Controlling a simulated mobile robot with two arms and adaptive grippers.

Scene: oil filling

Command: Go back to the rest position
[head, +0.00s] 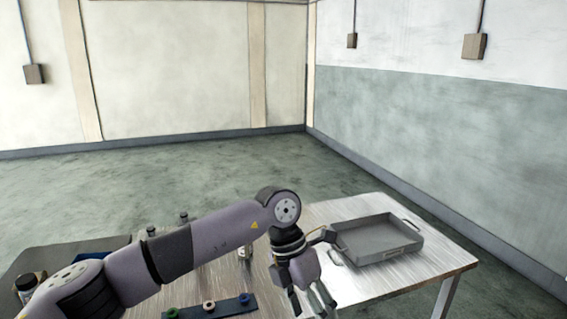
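My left arm reaches in from the left across the table. Its gripper (312,298) points down near the bottom edge of the head view, in front of the grey tray. Its fingers look spread apart, with nothing visible between them. Its fingertips are close to the picture's lower edge. My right gripper is not in view.
A grey metal tray (408,243) with handles sits on the table (440,262) at right. A small container (245,256) stands behind my arm. A dark bottle (27,285) is at far left.

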